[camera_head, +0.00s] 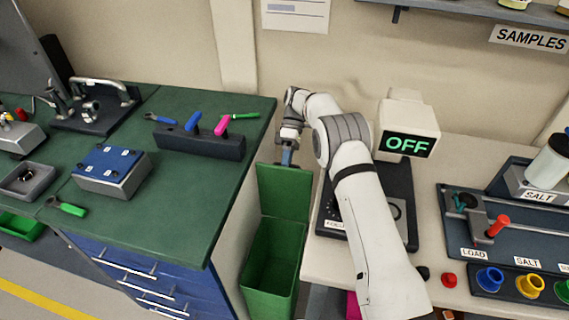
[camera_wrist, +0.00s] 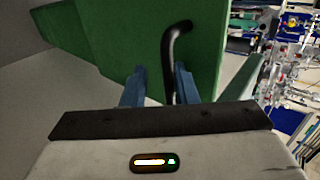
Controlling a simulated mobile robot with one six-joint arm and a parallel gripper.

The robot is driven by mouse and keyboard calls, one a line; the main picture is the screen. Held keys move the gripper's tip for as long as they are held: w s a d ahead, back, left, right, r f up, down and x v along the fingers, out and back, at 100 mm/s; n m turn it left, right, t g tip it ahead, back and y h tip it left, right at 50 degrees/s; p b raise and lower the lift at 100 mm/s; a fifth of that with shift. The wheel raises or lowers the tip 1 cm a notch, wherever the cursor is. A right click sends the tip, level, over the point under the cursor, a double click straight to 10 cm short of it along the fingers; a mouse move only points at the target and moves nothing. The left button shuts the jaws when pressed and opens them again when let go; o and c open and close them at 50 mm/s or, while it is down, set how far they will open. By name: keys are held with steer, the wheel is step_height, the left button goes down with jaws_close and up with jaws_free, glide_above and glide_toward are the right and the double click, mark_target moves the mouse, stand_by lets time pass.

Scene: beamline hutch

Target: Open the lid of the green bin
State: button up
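The green bin (camera_head: 272,265) stands in the gap between the two benches. Its inside shows from above. Its lid (camera_head: 283,192) is raised and stands about upright at the back of the bin. My gripper (camera_head: 287,158) is at the lid's top edge. In the wrist view my gripper (camera_wrist: 160,72) has its blue fingers apart. The lid's black handle (camera_wrist: 169,60) passes between them, nearer the right finger, with a clear gap on the left. The green lid panel (camera_wrist: 120,40) is behind the handle. In the head view the handle is hidden.
The green-topped bench (camera_head: 185,195) with tools and blue drawers is left of the bin. The pale bench (camera_head: 325,265) is on the right, with a dark device under my arm and an "OFF" display (camera_head: 407,145). A wall is behind.

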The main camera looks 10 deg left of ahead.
steer(key=shift+a+r, duration=0.1)
steer(key=shift+r, duration=0.35)
step_height(320, 180, up, 10)
steer(key=p, duration=0.3)
steer(key=shift+f, duration=0.1)
